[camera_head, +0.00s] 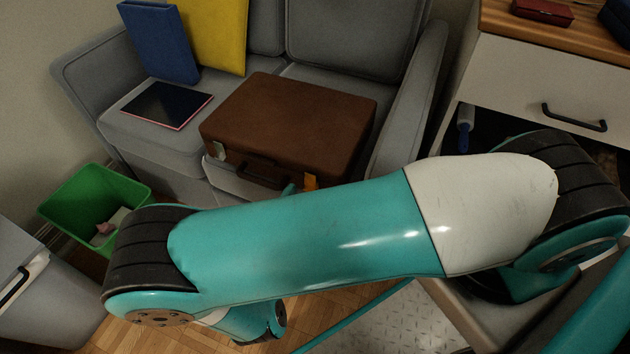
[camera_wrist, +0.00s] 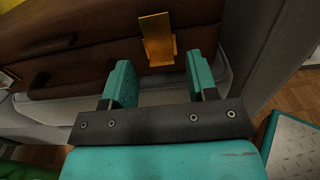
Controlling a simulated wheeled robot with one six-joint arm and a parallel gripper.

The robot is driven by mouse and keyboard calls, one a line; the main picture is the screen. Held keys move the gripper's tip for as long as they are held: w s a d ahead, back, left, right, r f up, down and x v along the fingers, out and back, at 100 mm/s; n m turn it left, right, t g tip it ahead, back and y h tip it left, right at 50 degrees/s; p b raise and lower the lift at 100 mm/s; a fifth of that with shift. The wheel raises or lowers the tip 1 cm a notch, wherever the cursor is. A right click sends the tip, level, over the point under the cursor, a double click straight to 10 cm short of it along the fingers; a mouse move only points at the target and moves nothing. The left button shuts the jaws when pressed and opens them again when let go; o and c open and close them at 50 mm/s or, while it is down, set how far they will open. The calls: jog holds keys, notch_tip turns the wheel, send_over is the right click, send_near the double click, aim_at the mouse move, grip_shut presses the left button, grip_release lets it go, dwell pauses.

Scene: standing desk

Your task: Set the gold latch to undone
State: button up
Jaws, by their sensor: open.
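A brown briefcase (camera_head: 290,118) lies flat on the grey sofa, its front towards me. The gold latch (camera_head: 311,182) is on the right part of its front, partly hidden by my arm. In the wrist view the gold latch (camera_wrist: 156,36) is a tall plate with a small bracket at its foot; I cannot tell whether it is fastened. My gripper (camera_wrist: 158,62) is open and empty, its teal fingers apart just in front of the latch, one to each side in the picture. A pale latch (camera_head: 219,151) is on the briefcase's left front, with the dark handle (camera_head: 260,172) between.
A dark flat item (camera_head: 166,105), a blue binder (camera_head: 160,42) and a yellow one (camera_head: 214,32) are on the sofa (camera_head: 345,45). The sofa's right armrest (camera_head: 408,100) is close to the briefcase. A green bin (camera_head: 85,190) stands left, a drawer cabinet (camera_head: 550,82) right.

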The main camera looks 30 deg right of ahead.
jog(key=shift+w+d, duration=0.25)
jog(key=shift+d, duration=0.15)
jog(key=shift+d, duration=0.1)
jog(key=shift+c, duration=0.2)
jog(key=c, duration=0.9)
